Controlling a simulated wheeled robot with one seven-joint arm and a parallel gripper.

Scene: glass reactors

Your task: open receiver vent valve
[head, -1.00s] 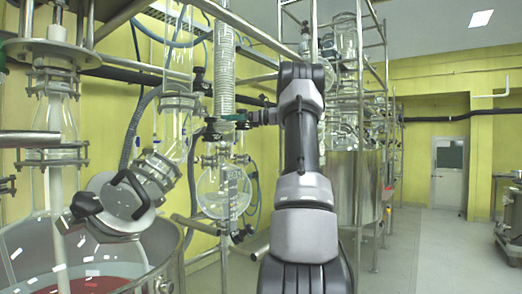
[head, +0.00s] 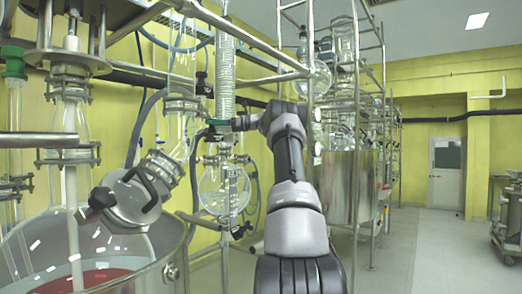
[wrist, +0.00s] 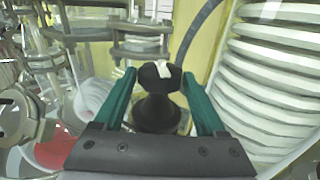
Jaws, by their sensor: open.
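A black valve knob (wrist: 160,78) with a white mark on its top stands on a wider dark base in the wrist view. I take it to be the receiver vent valve. My gripper (wrist: 158,73) has its two green fingers apart, one on each side of the knob. I cannot tell whether either finger touches it. In the head view my gripper (head: 217,123) is at the lower end of the coiled condenser, above the round glass receiver flask (head: 222,188). The knob cannot be made out clearly there.
The ribbed condenser (head: 224,75) stands close beside my gripper, at the right in the wrist view. A large glass reactor (head: 95,235) with red contents is at the left. Steel frame bars (head: 250,38) cross above my arm. Open floor (head: 430,250) lies to the right.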

